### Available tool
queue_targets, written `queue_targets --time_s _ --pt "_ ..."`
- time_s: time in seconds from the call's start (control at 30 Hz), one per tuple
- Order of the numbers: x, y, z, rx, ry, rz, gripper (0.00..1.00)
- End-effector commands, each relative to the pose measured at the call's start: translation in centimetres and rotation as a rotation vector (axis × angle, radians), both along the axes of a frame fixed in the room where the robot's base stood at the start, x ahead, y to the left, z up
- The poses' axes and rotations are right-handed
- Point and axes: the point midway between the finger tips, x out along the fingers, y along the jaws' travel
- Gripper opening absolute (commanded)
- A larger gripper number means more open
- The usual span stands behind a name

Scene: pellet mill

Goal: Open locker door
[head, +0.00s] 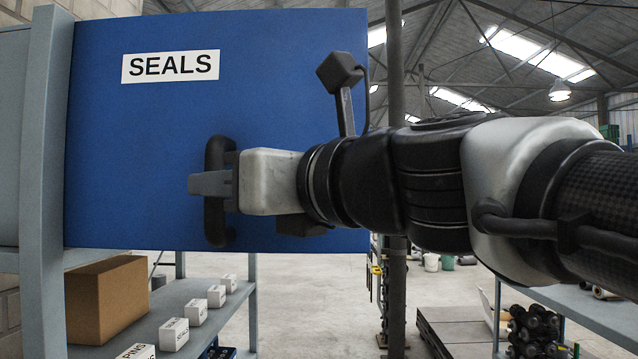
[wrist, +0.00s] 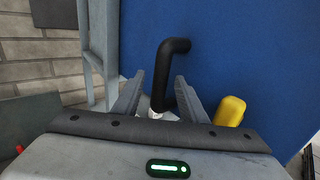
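The blue locker door (head: 120,150) carries a white label reading SEALS (head: 170,67) and fills the upper left of the head view. It also fills much of the wrist view (wrist: 260,50). Its black bar handle (head: 215,225) stands upright on the door. My gripper (head: 205,185) reaches in from the right, with a finger crossing in front of the handle's middle. In the wrist view, the handle (wrist: 172,47) stands between my two spread fingers (wrist: 160,92), with a gap visible on the left. I cannot tell whether the door is ajar.
A grey upright post (head: 42,150) stands left of the door. Below is a shelf with a cardboard box (head: 105,298) and several small white boxes (head: 197,311). A dark column (head: 396,300) stands behind my arm. A yellow object (wrist: 229,111) shows beside my right finger in the wrist view.

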Motion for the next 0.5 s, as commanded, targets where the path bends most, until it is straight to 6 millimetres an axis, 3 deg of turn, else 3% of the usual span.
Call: queue_targets --time_s 0.2,0.5 --pt "-3.9 -4.2 0.1 0.003 -0.006 -0.003 0.39" --pt "-8.0 -8.7 0.0 0.002 -0.002 0.0 0.39"
